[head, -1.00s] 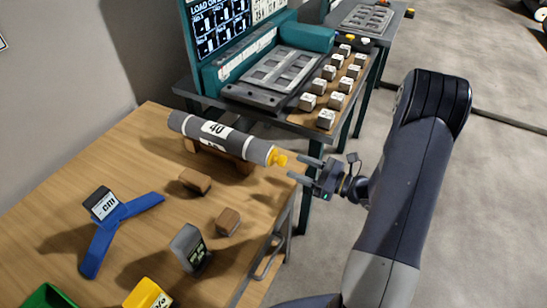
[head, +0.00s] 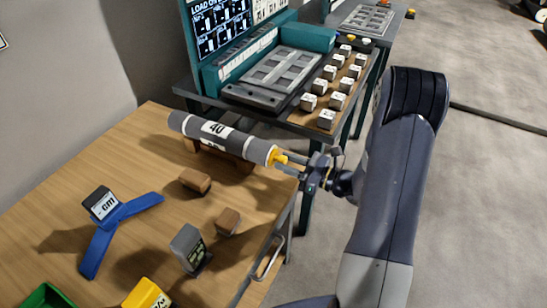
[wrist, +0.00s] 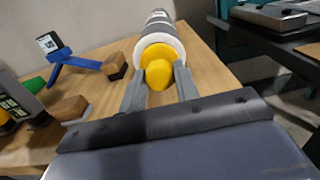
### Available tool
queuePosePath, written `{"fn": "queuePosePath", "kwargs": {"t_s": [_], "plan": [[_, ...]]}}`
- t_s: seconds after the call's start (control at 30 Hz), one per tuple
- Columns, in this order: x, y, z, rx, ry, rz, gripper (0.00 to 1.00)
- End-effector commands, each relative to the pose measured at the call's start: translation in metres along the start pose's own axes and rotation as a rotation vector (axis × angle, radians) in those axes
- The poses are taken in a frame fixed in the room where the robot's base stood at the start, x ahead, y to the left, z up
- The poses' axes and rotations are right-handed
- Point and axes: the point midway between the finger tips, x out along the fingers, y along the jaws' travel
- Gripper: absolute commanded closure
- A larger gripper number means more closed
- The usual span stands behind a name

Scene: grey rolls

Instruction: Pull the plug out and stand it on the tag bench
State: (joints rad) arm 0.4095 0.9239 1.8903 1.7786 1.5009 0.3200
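A yellow plug (head: 277,157) sits in the near end of a grey roll (head: 225,136) marked 40. In the wrist view the plug's knob (wrist: 159,74) points at me, in front of a yellow disc within the roll's pale end. My gripper (head: 291,163) is at the plug, one finger on each side of the knob. The fingers (wrist: 160,85) stand apart, and I see no clear grip on the knob. The plug is still in the roll. No bench is plainly marked as the tag bench; a bench with several labelled cubes (head: 326,119) stands behind.
The roll rests on a wooden cradle (head: 222,158) on the wooden table (head: 120,150). Wooden blocks (head: 195,181), a blue stand (head: 118,215), a grey meter (head: 188,248) and yellow (head: 147,295) and green (head: 45,297) bins stand nearer. Open floor lies right.

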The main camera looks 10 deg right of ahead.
Motion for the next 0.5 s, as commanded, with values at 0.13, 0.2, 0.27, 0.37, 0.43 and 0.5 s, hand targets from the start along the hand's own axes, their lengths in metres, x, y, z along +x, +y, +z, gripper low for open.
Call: {"fn": "queuePosePath", "kwargs": {"t_s": [0.13, 0.2, 0.27, 0.37, 0.43, 0.5], "plan": [[-0.0001, 0.0001, -0.0001, 0.000, 0.000, 0.000, 0.83], [-0.0001, 0.0000, 0.0000, 0.000, 0.000, 0.000, 0.86], [-0.0001, 0.0001, 0.0001, 0.000, 0.000, 0.000, 0.86], [-0.0001, 0.0001, 0.0008, 0.000, 0.000, 0.000, 0.86], [-0.0002, 0.0001, 0.0015, 0.000, 0.000, 0.000, 0.86], [-0.0012, 0.0000, 0.0018, 0.000, 0.000, 0.000, 0.86]]}}
